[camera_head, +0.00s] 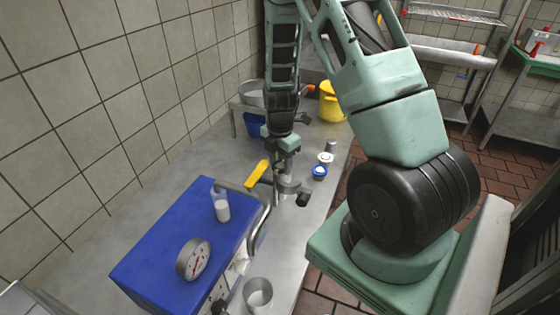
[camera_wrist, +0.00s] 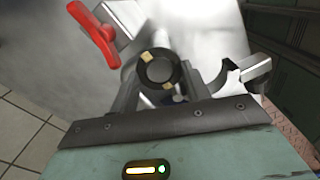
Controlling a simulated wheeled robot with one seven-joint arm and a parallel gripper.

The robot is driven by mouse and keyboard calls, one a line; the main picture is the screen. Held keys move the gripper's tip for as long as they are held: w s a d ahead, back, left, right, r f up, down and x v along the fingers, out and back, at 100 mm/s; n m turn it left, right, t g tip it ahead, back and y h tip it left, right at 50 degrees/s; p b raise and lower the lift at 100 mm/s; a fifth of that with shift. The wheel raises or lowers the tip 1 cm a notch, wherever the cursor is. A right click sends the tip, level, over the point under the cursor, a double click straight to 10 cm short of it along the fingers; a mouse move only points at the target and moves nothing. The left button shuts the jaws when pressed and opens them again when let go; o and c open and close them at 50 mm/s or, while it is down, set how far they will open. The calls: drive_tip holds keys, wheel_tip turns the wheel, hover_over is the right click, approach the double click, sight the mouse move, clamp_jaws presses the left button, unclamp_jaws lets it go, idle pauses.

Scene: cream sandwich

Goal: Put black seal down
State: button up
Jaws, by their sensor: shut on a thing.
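The black seal (camera_wrist: 160,71), a dark ring with two tan marks, sits between the fingers of my gripper (camera_wrist: 170,82) in the wrist view. My gripper is shut on it. In the head view my gripper (camera_head: 288,180) hangs low over the grey worktop, just right of the blue machine's metal pipe. The seal is too small there to make out surely. Whether it touches the worktop cannot be told.
A blue machine (camera_head: 165,250) carries a gauge (camera_head: 194,259) and a clear vessel (camera_head: 221,207) with white contents. A yellow handle (camera_head: 257,174) is close left of my gripper. Blue (camera_head: 319,171) and white (camera_head: 325,158) round pieces lie right. A metal cup (camera_head: 258,293) stands in front.

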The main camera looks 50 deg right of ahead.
drive_tip(key=shift+f, duration=0.35)
drive_tip(key=o, duration=0.9)
drive_tip(key=shift+r, duration=0.1)
